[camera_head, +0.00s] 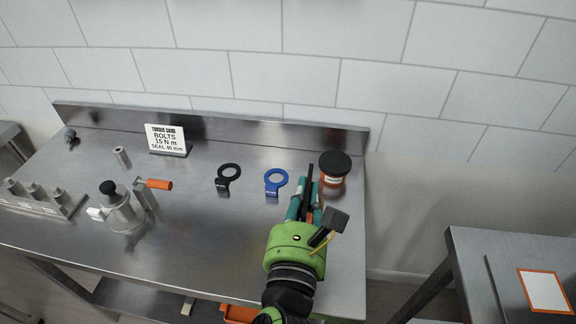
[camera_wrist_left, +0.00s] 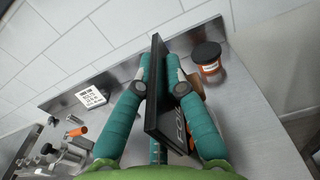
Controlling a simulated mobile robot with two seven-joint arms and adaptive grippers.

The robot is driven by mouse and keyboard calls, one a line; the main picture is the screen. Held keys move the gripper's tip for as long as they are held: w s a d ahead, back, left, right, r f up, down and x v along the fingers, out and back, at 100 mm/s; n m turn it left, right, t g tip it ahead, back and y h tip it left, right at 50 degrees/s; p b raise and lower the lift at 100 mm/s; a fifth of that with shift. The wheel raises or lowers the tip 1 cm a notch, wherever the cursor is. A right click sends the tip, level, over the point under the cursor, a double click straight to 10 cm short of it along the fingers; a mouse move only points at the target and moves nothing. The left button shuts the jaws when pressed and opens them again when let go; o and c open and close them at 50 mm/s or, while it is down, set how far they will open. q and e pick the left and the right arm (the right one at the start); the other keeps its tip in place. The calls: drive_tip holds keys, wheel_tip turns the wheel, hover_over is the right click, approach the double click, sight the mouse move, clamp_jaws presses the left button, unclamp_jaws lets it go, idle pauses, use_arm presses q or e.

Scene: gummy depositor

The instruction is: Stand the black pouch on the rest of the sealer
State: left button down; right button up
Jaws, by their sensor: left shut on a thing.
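My left gripper (camera_head: 310,181) is over the right end of the steel bench. Its teal fingers are shut on the black pouch (camera_head: 309,180), which shows almost edge-on in the head view. In the left wrist view the pouch (camera_wrist_left: 157,85) is a flat, dark, upright panel between the fingertips (camera_wrist_left: 161,66), with partly hidden light lettering on its face. I cannot make out the sealer or its rest for certain; the gripper and pouch cover part of the bench. My right gripper is not in view.
A black-lidded orange jar (camera_head: 334,172) stands close right of the gripper. Blue (camera_head: 275,182) and black (camera_head: 229,178) ring tools lie to the left. A metal device (camera_head: 122,212), an orange-handled part (camera_head: 157,184) and a sign (camera_head: 166,138) stand farther left. The front middle of the bench is clear.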

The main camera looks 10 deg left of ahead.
use_arm(q)
drive_tip(key=s+a+f, duration=0.1)
drive_tip(key=a+f, duration=0.3)
drive_tip(key=a, duration=0.4)
drive_tip(key=s+a+f, duration=0.1)
drive_tip(key=a+f, duration=0.3)
drive_tip(key=a, duration=0.4)
drive_tip(key=shift+a+f+y+b, duration=0.15)
drive_tip(key=shift+f+y+b, duration=0.15)
drive_tip(key=shift+f, duration=0.1)
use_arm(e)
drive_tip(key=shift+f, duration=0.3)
